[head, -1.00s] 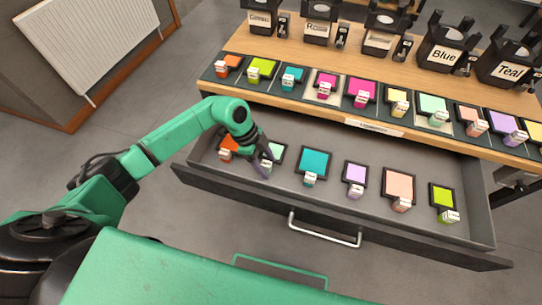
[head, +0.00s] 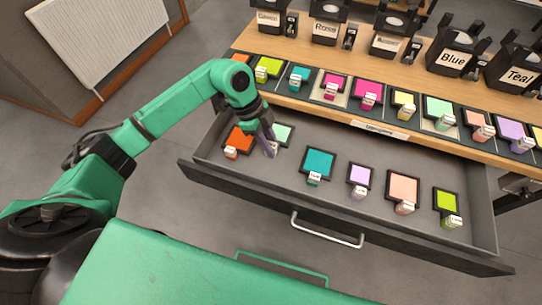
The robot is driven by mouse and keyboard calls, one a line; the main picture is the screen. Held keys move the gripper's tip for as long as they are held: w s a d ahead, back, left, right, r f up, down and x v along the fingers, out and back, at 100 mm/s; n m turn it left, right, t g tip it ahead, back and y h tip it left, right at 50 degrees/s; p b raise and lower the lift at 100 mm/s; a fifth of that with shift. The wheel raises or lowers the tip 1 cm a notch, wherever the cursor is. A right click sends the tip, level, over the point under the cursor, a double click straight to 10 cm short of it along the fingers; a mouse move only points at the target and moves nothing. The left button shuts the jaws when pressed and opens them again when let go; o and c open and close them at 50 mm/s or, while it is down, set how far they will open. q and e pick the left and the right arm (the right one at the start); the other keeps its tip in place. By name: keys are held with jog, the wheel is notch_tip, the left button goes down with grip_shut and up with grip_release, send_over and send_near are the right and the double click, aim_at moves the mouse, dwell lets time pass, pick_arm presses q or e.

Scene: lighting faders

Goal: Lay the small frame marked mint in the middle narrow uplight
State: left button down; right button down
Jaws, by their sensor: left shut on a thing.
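The small mint frame (head: 284,133) has a dark border and a pale green pane, at the left part of the open drawer in the head view. My left gripper (head: 270,147) is shut on it at its near left side; the fingers hide part of the frame and its tag. The frame appears slightly above the drawer floor. Black uplights stand in a row on the bench's back, among them one in the middle (head: 393,42) with a label too small to read, one marked Rose (head: 325,30), one marked Blue (head: 453,58) and one marked Teal (head: 519,76). My right gripper is out of view.
The open drawer (head: 330,205) also holds orange (head: 240,138), teal (head: 319,162), lilac (head: 360,174), peach (head: 403,186) and lime (head: 446,201) frames. A row of coloured frames lies along the bench's front (head: 380,128), between the drawer and the uplights.

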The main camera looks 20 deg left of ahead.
pick_arm(q)
notch_tip(320, 180, up, 26)
jog(key=p, duration=1.5)
jog(key=shift+f, duration=0.15)
